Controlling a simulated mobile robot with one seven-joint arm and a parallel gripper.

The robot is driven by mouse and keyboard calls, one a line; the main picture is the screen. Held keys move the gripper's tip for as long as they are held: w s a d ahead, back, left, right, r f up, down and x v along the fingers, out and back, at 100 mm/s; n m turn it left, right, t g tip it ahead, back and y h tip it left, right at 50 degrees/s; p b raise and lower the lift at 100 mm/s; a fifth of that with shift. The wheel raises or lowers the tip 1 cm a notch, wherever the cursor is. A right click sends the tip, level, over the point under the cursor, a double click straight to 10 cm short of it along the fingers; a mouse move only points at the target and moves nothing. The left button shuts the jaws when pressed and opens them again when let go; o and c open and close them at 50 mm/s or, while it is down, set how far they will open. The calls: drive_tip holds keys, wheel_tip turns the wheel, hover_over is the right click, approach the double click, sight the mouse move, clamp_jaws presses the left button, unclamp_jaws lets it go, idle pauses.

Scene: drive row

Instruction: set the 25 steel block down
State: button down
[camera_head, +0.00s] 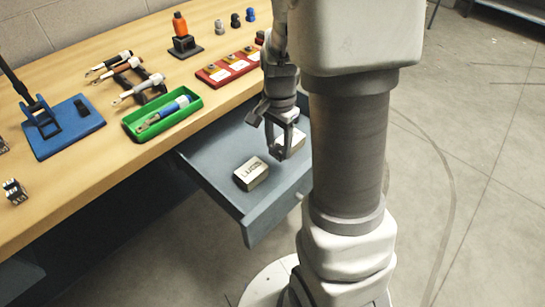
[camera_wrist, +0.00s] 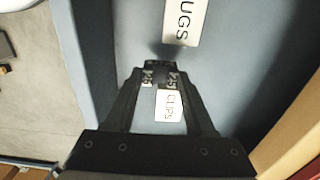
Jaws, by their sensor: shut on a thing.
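The 25 steel block (camera_wrist: 148,78) is a small dark block with white "25" marks, partly covered by the fingertips. My gripper (camera_head: 281,145) is shut on it, over the open blue-grey drawer (camera_head: 216,182). In the wrist view, the gripper (camera_wrist: 160,70) points into the drawer, and the "CLIPS" box (camera_wrist: 168,104) shows between its fingers. The "LUGS" box (camera_wrist: 182,22) lies ahead of the fingertips there; in the head view it (camera_head: 250,174) is left of the gripper. I cannot tell whether the block touches the drawer floor.
The wooden bench (camera_head: 75,195) holds a green tray (camera_head: 163,117) with a blue-handled tool, a red tray (camera_head: 228,68), a blue stand (camera_head: 62,128) and a small marked block (camera_head: 14,190). The drawer floor is bare around the "LUGS" box.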

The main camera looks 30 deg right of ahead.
sight(278, 150)
drive_tip(key=shift+f+b, duration=0.75)
drive_tip(key=shift+f, duration=1.7)
drive_tip(key=shift+f, duration=0.15)
drive_tip(key=shift+c, duration=1.2)
unclamp_jaws()
wheel_tip(278, 150, up, 12)
drive_tip(key=p, duration=0.4)
drive_tip(key=s+a+r+n+t, duration=0.5)
drive_tip(key=s+a+r+n, duration=0.5)
drive_tip(key=s+r+n, duration=0.3)
drive_tip(key=shift+a+r+n+t, duration=0.2)
drive_tip(key=shift+n+t, duration=0.1)
drive_tip(key=shift+n, duration=0.2)
